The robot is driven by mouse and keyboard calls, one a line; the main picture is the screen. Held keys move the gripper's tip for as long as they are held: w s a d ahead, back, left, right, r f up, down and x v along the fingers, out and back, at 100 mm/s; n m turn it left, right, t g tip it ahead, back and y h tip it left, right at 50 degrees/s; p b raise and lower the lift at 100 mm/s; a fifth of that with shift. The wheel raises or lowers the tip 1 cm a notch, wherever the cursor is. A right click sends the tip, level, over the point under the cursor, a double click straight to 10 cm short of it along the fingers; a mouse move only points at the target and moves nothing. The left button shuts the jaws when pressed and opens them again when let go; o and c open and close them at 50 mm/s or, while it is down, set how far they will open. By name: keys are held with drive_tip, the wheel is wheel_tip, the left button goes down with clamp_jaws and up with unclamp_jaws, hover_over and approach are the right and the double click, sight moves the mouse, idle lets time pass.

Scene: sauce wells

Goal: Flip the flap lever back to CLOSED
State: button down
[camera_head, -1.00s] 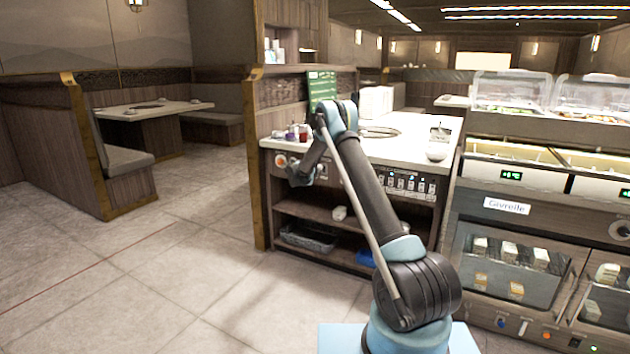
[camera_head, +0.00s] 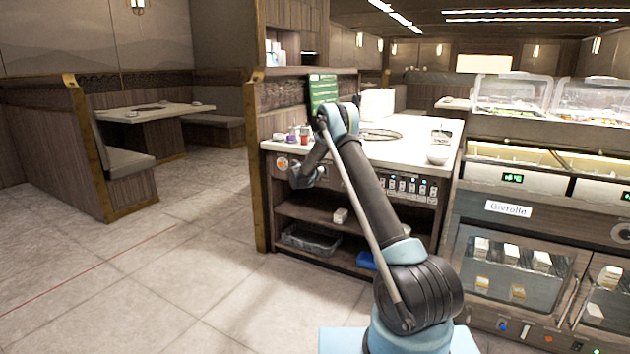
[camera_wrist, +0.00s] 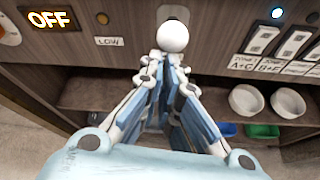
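A round white knob (camera_wrist: 172,36) on a dark mount sticks out of the wooden control panel at the top middle of the wrist view. It looks like the lever's end, but I see no CLOSED marking to confirm that. My gripper (camera_wrist: 171,68) points at the panel, its fingertips drawn together just below the knob in the picture. They appear shut with nothing between them; I cannot tell whether they touch the knob.
The panel carries a lit OFF display (camera_wrist: 53,19), a LOW label (camera_wrist: 109,41) and a row of switches (camera_wrist: 290,45) at right. White bowls (camera_wrist: 287,102) stand on the shelf below. The food display case (camera_head: 530,240) is at right; open floor (camera_head: 150,280) lies left.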

drive_tip(key=v, duration=0.9)
drive_tip(key=shift+w+a+r, duration=0.2)
drive_tip(key=shift+a+r, duration=0.25)
drive_tip(key=shift+r, duration=0.05)
